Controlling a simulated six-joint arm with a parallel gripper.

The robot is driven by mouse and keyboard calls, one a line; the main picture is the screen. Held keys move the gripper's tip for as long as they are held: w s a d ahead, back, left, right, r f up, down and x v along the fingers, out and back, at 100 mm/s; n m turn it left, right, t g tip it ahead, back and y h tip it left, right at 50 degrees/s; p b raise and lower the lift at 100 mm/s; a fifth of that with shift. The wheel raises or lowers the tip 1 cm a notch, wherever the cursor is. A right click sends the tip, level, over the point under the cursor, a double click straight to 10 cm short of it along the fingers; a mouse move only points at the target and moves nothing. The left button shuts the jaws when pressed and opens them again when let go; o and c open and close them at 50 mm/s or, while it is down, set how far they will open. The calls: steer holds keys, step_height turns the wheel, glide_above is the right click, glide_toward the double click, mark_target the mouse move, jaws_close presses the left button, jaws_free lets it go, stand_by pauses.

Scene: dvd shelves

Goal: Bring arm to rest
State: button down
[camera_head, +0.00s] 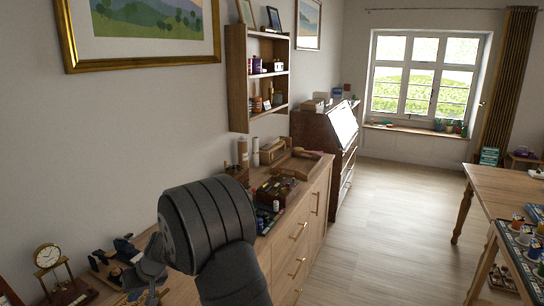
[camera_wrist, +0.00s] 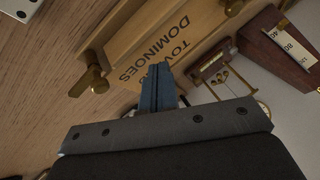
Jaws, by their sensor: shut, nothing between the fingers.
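My gripper (camera_wrist: 160,72) shows in the wrist view with its two dark blue fingers pressed together and nothing between them. The fingertips overlap the lower edge of a wooden box lettered DOMINOES (camera_wrist: 150,38) in that view; I cannot tell whether they touch it. In the head view my dark arm (camera_head: 208,222) reaches over the near part of a long wooden sideboard (camera_head: 318,185). The gripper end is low and left of the arm there, and its fingers are hard to make out.
A wooden metronome with a scale (camera_wrist: 285,45) and brass fittings (camera_wrist: 92,82) lie close by. A gold clock (camera_head: 47,257) stands at the lower left. Boxes and bottles crowd the sideboard. A wall shelf (camera_head: 238,80) hangs above. The floor (camera_head: 395,215) before the right-hand table (camera_head: 500,190) is clear.

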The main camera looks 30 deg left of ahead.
steer(key=w, duration=0.1)
steer(key=w+d+r, duration=0.1)
steer(key=w, duration=0.1)
steer(key=w+d+r, duration=0.1)
steer(key=shift+w+d, duration=0.15)
steer(key=shift+w, duration=0.1)
steer(key=s+d+r+n+t+h, duration=0.1)
steer(key=d+r, duration=0.1)
steer(key=r, duration=0.5)
steer(key=s+d+r+n+t, duration=0.1)
steer(key=d+r+n+t, duration=0.1)
steer(key=r, duration=0.4)
steer(key=shift+s+r+h, duration=0.35)
steer(key=shift+s+h, duration=0.05)
